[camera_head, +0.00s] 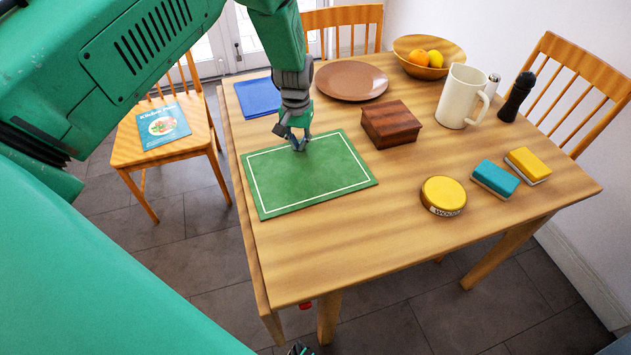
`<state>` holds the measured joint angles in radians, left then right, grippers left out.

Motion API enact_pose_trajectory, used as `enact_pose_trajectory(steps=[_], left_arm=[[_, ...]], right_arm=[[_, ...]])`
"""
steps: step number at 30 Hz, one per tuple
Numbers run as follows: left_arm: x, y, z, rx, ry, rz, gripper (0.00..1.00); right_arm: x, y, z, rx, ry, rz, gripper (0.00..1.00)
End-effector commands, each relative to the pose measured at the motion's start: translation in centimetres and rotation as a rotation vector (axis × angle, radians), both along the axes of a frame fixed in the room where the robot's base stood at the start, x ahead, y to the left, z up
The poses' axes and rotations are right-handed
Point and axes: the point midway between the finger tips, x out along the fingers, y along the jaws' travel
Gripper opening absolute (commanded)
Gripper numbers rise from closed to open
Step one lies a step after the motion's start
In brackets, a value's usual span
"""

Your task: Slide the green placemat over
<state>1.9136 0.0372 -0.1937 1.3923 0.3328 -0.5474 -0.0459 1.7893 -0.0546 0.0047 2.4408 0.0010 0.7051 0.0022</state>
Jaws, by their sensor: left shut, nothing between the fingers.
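The green placemat (310,180) with a thin white border line lies flat on the left part of the wooden table, slightly turned. My left gripper (298,146) comes down from above and is shut, with nothing held. Its fingertips are at the placemat's far edge, near the middle of that edge. They look to be on or just above the mat; I cannot tell if they touch.
The wooden table (350,245) is bare in front of the placemat. A brown wooden box (391,124) stands close to the mat's right. Behind are a blue napkin (258,98) and brown plate (351,81). A yellow tin (443,196) and two sponges (495,178) lie right.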

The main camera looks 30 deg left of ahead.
Motion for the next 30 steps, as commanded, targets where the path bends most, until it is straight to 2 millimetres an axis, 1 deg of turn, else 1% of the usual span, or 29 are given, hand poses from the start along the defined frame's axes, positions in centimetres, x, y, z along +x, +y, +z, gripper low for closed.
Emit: enact_pose_trajectory(steps=[3,14,30], left_arm=[[0.2,0.4,-0.1,0.001,0.000,0.000,0.00],[0.3,0.4,0.3,0.001,0.000,0.000,0.00],[0.3,0.4,4.5,0.000,0.000,0.000,0.00]], right_arm=[[0.0,0.0,-0.3,0.000,0.000,0.000,0.73],[0.0,0.0,0.0,0.000,0.000,0.000,0.73],[0.0,0.0,3.3,0.000,0.000,0.000,0.73]])
